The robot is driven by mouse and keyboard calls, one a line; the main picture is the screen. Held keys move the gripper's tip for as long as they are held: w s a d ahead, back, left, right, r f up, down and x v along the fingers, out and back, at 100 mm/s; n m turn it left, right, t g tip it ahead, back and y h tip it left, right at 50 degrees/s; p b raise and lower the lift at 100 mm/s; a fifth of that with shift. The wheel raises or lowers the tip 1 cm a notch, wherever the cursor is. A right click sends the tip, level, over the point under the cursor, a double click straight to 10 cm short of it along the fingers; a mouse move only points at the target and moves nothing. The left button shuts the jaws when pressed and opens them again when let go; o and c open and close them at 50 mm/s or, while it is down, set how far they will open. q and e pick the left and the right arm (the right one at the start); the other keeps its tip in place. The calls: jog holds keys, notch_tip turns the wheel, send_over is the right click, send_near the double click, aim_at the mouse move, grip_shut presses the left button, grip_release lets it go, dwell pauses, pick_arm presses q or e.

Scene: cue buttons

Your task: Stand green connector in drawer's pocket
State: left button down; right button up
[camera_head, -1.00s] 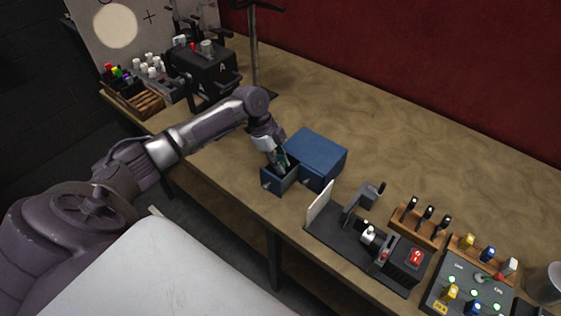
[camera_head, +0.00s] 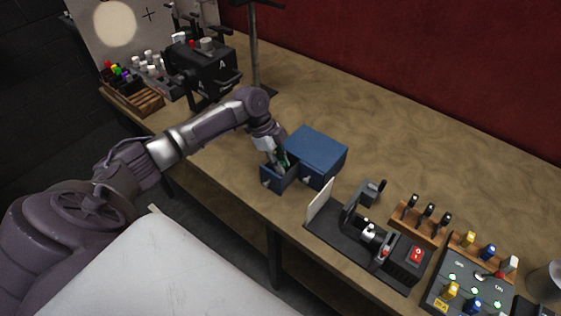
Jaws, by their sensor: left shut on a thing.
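A blue cabinet (camera_head: 318,154) stands on the wooden bench, with its drawer (camera_head: 268,178) pulled out toward the bench's front edge. My left gripper (camera_head: 282,164) points down at the open drawer, close against the cabinet's front. It is shut on the green connector (camera_head: 285,160), of which only a small dark green part shows. The fingers and drawer walls hide the connector's lower end and the pocket, so I cannot tell whether it touches the drawer floor. My right gripper is out of view.
Right of the cabinet stand a black fixture with a white panel (camera_head: 319,203), a wooden rack of dark tools (camera_head: 423,222) and a button console (camera_head: 467,286). A black machine (camera_head: 205,68) and a thin post (camera_head: 254,50) stand behind. The bench behind the cabinet is clear.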

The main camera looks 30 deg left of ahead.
pick_arm(q)
jog(key=shift+f, duration=0.1)
dwell(0.3)
jog(key=c, duration=1)
grip_release()
jog(key=shift+o, duration=1)
jog(key=shift+r+p, duration=3.2)
jog(key=shift+r, duration=0.4)
jog(key=shift+f, duration=0.1)
